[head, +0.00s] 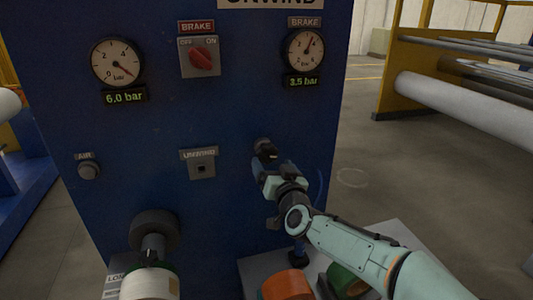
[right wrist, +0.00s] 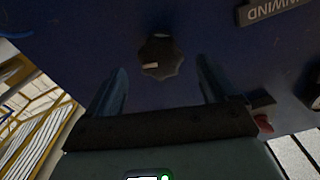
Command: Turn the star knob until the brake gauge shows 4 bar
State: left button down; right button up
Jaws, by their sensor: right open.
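The brake gauge (head: 305,50) is the round dial at the upper right of the blue panel. Its display (head: 302,81) reads 3.5 bar. The dark star knob (right wrist: 160,57) shows in the right wrist view with a pale pointer mark toward the left. In the head view the knob (head: 264,146) is partly hidden behind my right gripper (head: 268,163). My right gripper is open, with one finger on each side of the knob in the right wrist view and visible gaps between. Contact cannot be seen. My left gripper is not in view.
The blue panel (head: 225,115) also carries a red brake switch (head: 202,60), a left gauge (head: 117,62) reading 6.0 bar, an air button (head: 88,171) and an unwind button (head: 202,170). Below are a dark round flange (head: 154,228) and an orange roll (head: 287,285). Floor is free at right.

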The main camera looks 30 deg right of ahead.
aim_at(268, 157)
jog(key=p+x, duration=0.1)
jog(key=x, duration=0.5)
jog(key=shift+d, duration=0.1)
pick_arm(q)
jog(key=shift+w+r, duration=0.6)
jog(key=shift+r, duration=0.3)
